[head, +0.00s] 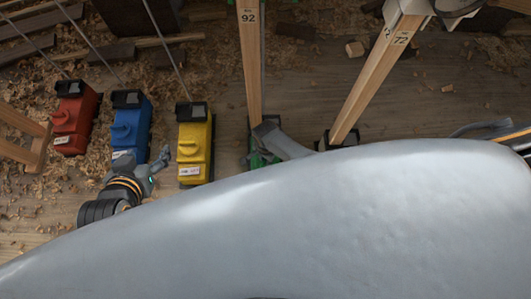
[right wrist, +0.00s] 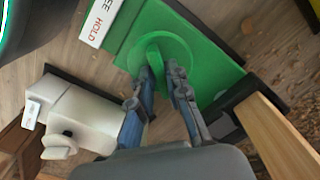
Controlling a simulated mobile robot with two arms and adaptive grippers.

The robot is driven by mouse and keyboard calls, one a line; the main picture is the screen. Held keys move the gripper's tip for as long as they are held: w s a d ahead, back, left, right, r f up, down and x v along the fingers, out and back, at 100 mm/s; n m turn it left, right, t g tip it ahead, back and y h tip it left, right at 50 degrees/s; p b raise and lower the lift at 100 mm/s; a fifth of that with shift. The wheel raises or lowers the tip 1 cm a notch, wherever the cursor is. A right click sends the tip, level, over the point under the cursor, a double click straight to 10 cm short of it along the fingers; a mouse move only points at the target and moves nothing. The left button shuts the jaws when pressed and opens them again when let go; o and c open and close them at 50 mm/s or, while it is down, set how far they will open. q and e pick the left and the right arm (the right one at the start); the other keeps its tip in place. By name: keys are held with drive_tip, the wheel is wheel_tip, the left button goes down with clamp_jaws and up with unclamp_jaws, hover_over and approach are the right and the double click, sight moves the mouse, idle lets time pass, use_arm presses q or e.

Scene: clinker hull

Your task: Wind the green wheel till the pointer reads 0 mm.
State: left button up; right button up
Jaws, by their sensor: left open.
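The green unit (right wrist: 205,50) fills the upper middle of the right wrist view, with its round green wheel (right wrist: 178,52) and raised grip bar facing me. My right gripper (right wrist: 160,72) has its two fingers either side of the grip bar, with a gap on the right side; I cannot tell whether the left finger touches. In the head view only a little of the green unit (head: 258,160) shows, behind a grey arm part. The pointer and scale are not visible. My left gripper (head: 160,160) is open and empty, between the blue and yellow units.
Red (head: 75,118), blue (head: 130,125) and yellow (head: 195,145) units stand in a row to the left. A white unit (right wrist: 85,115) is beside the green one. Wooden posts (head: 250,65) rise nearby. A white label (right wrist: 100,20) reads partly "HOLD". Shavings cover the floor.

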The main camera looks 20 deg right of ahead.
drive_tip(key=shift+o, duration=1)
wheel_tip(320, 180, up, 12)
